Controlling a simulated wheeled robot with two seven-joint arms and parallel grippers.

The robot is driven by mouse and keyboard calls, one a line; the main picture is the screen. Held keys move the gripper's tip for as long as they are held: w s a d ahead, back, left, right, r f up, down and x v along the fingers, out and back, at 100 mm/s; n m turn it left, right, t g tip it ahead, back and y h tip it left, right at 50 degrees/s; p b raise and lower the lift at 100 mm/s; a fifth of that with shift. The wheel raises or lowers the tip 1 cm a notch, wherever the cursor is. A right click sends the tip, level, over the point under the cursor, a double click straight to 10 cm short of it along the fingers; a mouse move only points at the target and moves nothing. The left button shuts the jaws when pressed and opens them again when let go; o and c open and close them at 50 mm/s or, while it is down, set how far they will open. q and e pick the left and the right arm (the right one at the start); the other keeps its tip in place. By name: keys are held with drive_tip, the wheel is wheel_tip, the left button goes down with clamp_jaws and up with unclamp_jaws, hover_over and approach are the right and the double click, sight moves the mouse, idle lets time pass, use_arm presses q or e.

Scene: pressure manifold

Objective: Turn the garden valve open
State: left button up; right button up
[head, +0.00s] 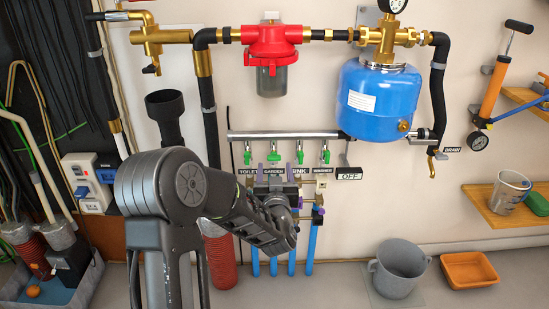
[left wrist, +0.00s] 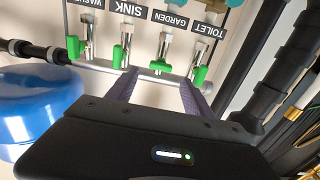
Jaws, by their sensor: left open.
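The garden valve's green handle (head: 274,157) is second from the left in a row of green handles under the grey pipe. In the left wrist view the same handle (left wrist: 160,66), by the GARDEN label (left wrist: 170,19), looks turned more crosswise than its neighbours. My left gripper (head: 277,178) is in front of the valve row, partly hidden by its own arm. In the left wrist view its purple fingers (left wrist: 158,78) are open and empty, with the garden handle between and just beyond the tips. Contact cannot be told. My right gripper is not in view.
The sink handle (left wrist: 120,56) and toilet handle (left wrist: 200,75) sit close beside the fingertips. A blue tank (head: 380,102) hangs to the right and a red filter (head: 272,48) above. A grey bucket (head: 399,270) and orange tray (head: 468,270) stand below right.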

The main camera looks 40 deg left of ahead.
sight(274, 158)
use_arm(q)
drive_tip(key=b+x, duration=0.1)
drive_tip(key=x, duration=0.6)
drive_tip(key=shift+c, duration=0.2)
clamp_jaws()
idle(0.4)
